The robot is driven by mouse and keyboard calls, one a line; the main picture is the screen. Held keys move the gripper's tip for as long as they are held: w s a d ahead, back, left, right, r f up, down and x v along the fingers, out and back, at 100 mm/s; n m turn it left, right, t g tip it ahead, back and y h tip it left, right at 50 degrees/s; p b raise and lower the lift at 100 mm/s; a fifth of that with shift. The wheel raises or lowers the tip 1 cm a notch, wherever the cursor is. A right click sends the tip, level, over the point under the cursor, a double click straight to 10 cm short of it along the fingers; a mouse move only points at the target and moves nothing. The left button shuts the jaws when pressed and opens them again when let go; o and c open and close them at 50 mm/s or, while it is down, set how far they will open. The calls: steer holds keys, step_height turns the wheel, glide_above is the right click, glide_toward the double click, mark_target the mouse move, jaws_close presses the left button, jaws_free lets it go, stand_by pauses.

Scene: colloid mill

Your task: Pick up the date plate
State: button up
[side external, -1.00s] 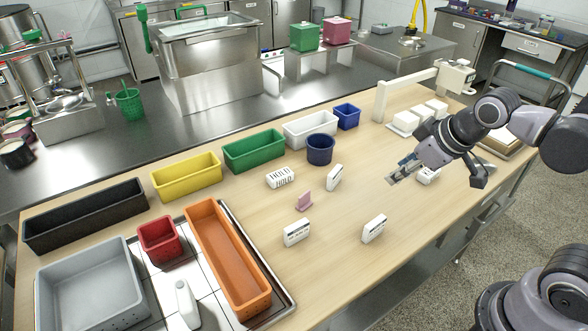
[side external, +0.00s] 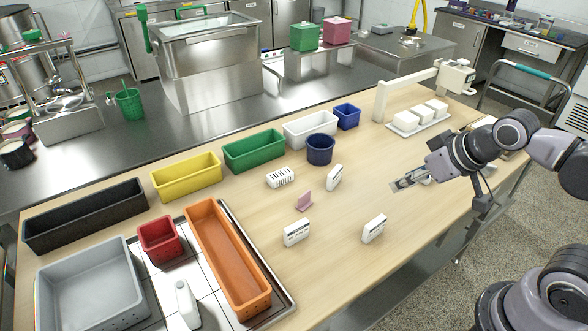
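Several small white plates with dark lettering stand on the wooden table; the print is mostly too small to read, so I cannot tell which is the date plate. One plate (side external: 297,232) is at the front middle, one (side external: 374,229) to its right, and one (side external: 335,177) stands on edge farther back. A block marked HOLD (side external: 280,178) lies left of that. My gripper (side external: 400,185) is low over the right part of the table, pointing left, apart from these plates. Another white piece (side external: 426,181) is mostly hidden behind it. Whether the fingers are open is unclear.
A pink piece (side external: 304,201) stands among the plates. A dark blue round tub (side external: 320,149) and a row of bins, including green (side external: 254,149) and white (side external: 310,129), line the back. A tray of white blocks (side external: 418,119) is behind my gripper. An orange bin (side external: 216,237) is left.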

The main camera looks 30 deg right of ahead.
steer(key=shift+o, duration=0.5)
steer(key=n+g, duration=0.7)
steer(key=n, duration=1.1)
glide_above(297, 225)
steer(key=f, duration=0.6)
steer(key=shift+w+d+f, duration=0.2)
steer(key=shift+w+d, duration=0.05)
steer(key=shift+w, duration=0.15)
steer(key=shift+w+a+f, duration=0.1)
steer(key=shift+a+f, duration=0.2)
steer(key=shift+f, duration=0.25)
step_height(297, 225, down, 5)
steer(key=shift+r, duration=0.1)
steer(key=shift+s+f, duration=0.2)
steer(key=shift+f, duration=1.2)
steer(key=shift+s+f, duration=0.2)
steer(key=shift+f, duration=1.15)
jaws_close()
